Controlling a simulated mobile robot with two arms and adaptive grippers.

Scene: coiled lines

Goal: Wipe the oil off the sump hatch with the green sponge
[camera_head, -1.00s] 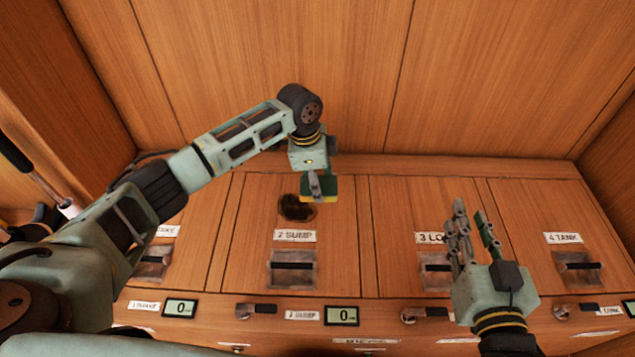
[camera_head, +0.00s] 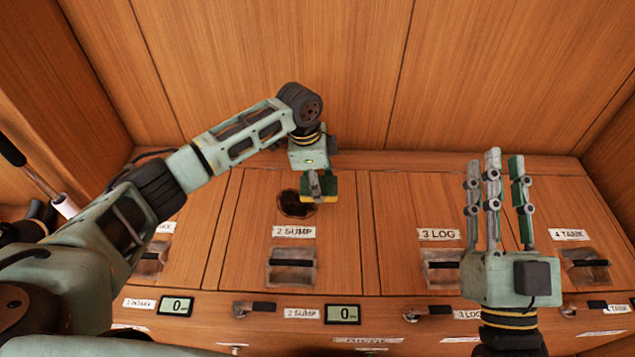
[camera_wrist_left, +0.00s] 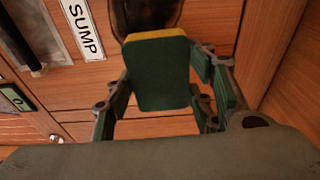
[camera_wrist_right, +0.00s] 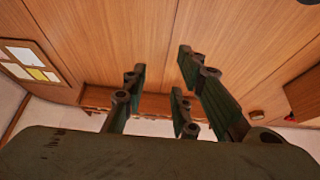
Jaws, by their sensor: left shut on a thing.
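The sump hatch (camera_head: 330,245) is a wooden panel labelled "2 SUMP" with a recessed black handle. A dark oil patch (camera_head: 291,204) lies on its upper part. It also shows in the left wrist view (camera_wrist_left: 145,14). My left gripper (camera_head: 318,184) is shut on the green sponge (camera_wrist_left: 160,75), which has a yellow face turned to the hatch. The sponge is at the right edge of the oil and partly hides it; I cannot tell if it touches. My right gripper (camera_head: 500,165) is open and empty, fingers pointing up in front of the log and tank hatches.
Hatch 3 LOG (camera_head: 405,215) and hatch 4 TANK (camera_head: 550,205) are to the right. Below run small displays (camera_head: 342,314) and dark-handled levers (camera_head: 428,312). A wooden back wall (camera_head: 480,80) rises behind. My left arm covers the left side.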

